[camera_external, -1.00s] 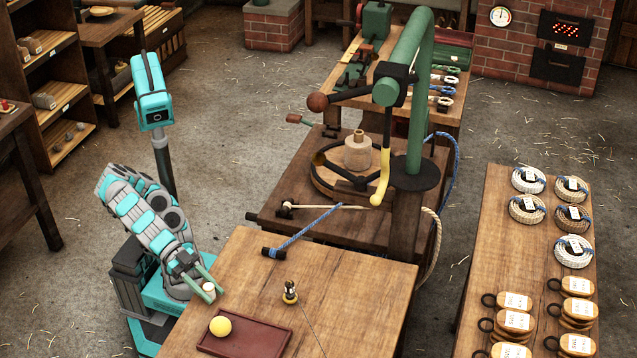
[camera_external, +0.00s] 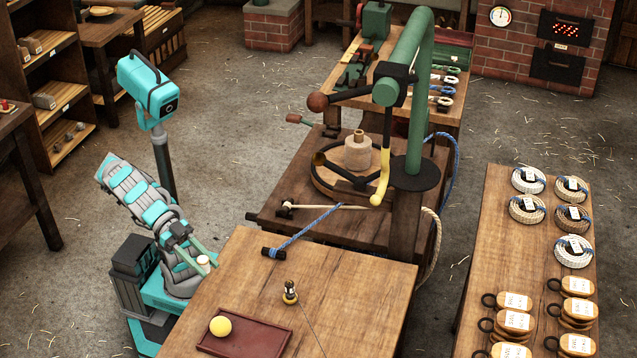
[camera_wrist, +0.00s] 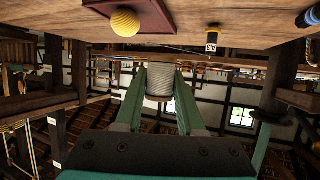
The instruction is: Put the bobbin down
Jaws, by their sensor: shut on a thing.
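The bobbin (camera_external: 203,261), a small pale cylinder, is between the green fingers of my gripper (camera_external: 206,262) in the external view. It is held just over the left edge of the wooden table (camera_external: 330,270); whether it touches the tabletop cannot be told. In the wrist view, which is upside down, the bobbin (camera_wrist: 159,83) shows pale and ribbed between both fingers of my gripper (camera_wrist: 160,88). The fingers are shut on it.
A dark red tray (camera_external: 262,340) with a yellow ball (camera_external: 220,326) lies at the table's front. A small brass-and-black item (camera_external: 290,291) stands right of it. A blue rope (camera_external: 305,232) ends in a black piece at the back edge. The table's left-middle is clear.

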